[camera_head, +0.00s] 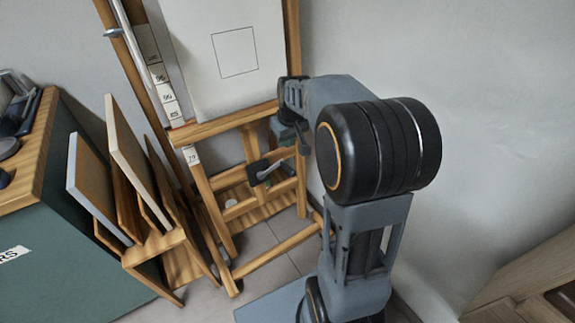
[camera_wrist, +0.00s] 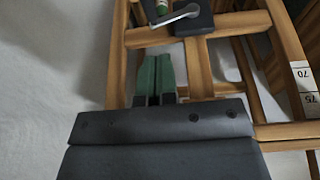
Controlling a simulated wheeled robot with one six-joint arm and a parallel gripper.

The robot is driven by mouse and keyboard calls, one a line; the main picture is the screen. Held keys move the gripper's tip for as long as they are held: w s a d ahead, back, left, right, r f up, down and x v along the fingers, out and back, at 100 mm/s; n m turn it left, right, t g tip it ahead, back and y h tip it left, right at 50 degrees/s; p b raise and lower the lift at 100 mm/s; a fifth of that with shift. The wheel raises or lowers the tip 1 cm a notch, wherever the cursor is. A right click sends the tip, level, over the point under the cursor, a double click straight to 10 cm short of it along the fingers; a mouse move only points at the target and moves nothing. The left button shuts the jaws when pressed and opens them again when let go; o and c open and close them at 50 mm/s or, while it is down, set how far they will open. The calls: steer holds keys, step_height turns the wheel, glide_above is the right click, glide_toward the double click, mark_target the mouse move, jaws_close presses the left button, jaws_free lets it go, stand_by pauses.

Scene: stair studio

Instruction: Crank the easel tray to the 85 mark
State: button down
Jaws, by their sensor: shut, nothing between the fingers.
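The easel tray (camera_head: 222,123) is a horizontal wooden bar under a white canvas (camera_head: 235,60) with a square outline. A number scale (camera_head: 170,97) runs up the left post, and its 85 label shows just above the tray's left end; I cannot tell the exact reading. The crank (camera_head: 268,170) sits below the tray: a dark block, a grey arm and a green knob. The crank also shows at the top of the wrist view (camera_wrist: 178,16). My gripper (camera_wrist: 156,60) is shut and empty, its green fingers apart from the crank. The head view shows it up and right of the crank.
A rack (camera_head: 155,245) with upright panels stands left of the easel, beside a green cabinet (camera_head: 60,240) with a wooden top. A pale wall (camera_head: 480,110) is close on the right. A wooden cabinet (camera_head: 535,290) stands at the lower right.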

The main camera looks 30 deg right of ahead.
step_height(320, 180, down, 3)
steer(key=w+d, duration=0.2)
steer(key=b, duration=0.4)
glide_above(289, 168)
steer(key=f, duration=0.9)
steer(key=shift+s+a+f, duration=0.2)
steer(key=shift+a+f, duration=0.05)
steer(key=shift+a, duration=0.05)
steer(key=shift+s+d+f+b, duration=0.15)
steer(key=shift+f+b, duration=0.3)
steer(key=shift+f, duration=0.6)
steer(key=shift+d, duration=0.15)
